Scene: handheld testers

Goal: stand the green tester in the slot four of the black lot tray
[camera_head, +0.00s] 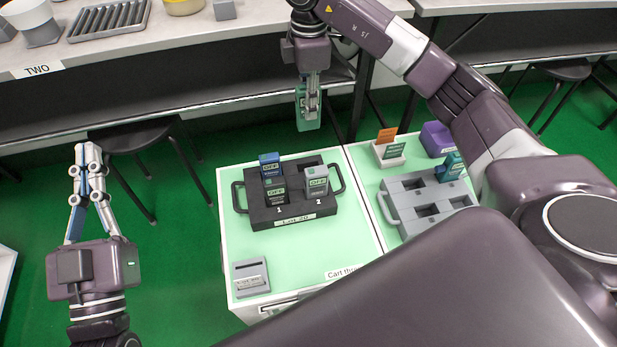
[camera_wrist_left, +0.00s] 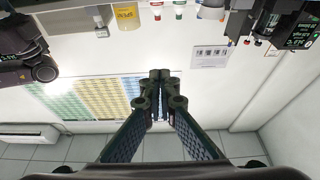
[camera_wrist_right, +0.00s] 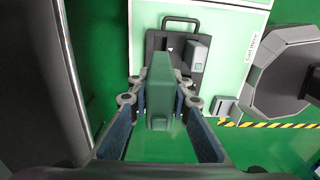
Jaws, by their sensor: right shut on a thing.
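The green tester (camera_head: 301,112) hangs upright in my right gripper (camera_head: 311,100), beyond the back edge of the cart and above its level. In the right wrist view the green tester (camera_wrist_right: 160,88) sits between the fingers and hides part of the black lot tray (camera_wrist_right: 152,45). The black lot tray (camera_head: 296,221) stands on the left cart. It holds a blue tester (camera_head: 270,165) back left, a dark tester (camera_head: 276,191) front left by the 1 and a grey tester (camera_head: 316,182) front right by the 2. Its back right slot (camera_head: 309,170) is empty. My left gripper (camera_head: 88,150) is shut and empty.
A grey tray (camera_head: 402,197) on the right holds a teal tester (camera_head: 450,166). A card holder (camera_head: 389,152) and a purple block (camera_head: 436,139) stand near it. A grey block (camera_head: 250,277) sits front left. Stools and a long counter (camera_head: 200,60) lie behind.

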